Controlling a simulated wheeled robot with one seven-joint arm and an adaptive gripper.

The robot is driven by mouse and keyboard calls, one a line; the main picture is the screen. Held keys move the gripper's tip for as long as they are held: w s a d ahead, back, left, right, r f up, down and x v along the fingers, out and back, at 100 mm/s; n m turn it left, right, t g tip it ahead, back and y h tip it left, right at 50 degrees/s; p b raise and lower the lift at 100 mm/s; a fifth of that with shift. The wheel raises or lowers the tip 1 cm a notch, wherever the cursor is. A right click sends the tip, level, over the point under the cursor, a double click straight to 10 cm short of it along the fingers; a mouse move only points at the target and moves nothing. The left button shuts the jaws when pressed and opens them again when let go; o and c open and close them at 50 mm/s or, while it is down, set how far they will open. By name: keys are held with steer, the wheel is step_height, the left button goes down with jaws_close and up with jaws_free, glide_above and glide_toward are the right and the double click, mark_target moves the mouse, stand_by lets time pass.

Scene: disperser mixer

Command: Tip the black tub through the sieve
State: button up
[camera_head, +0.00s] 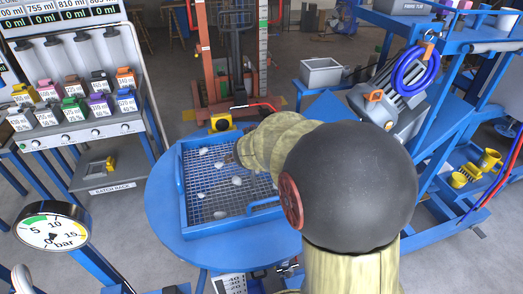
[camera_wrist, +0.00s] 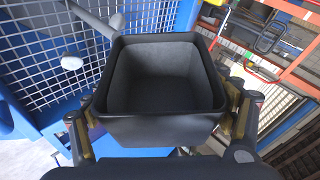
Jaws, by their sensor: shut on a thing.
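The black tub (camera_wrist: 160,130) fills the middle of the wrist view, its open mouth towards the camera. Its inside looks empty. My gripper (camera_wrist: 163,122) is shut on it, with one finger at each side wall. The sieve (camera_head: 183,200) is a blue-framed wire mesh on a round blue stand. Several pale lumps (camera_head: 237,181) lie spread on the mesh. In the wrist view the sieve (camera_wrist: 35,60) is beside and behind the tub at the left, with a pale lump (camera_wrist: 71,62) on it. In the head view my arm hides the gripper and tub.
A dispenser rack with coloured bottles (camera_head: 100,85) and a batch rack (camera_head: 105,178) stand at the left. A pressure gauge (camera_head: 52,228) is at the front left. A grey bin (camera_head: 321,73) and a blue hose coil (camera_head: 415,70) are at the back right.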

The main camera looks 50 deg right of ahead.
steer(key=shift+a, duration=0.2)
steer(key=shift+r+p, duration=2.1)
steer(key=shift+p, duration=0.2)
steer(key=shift+d, duration=0.1)
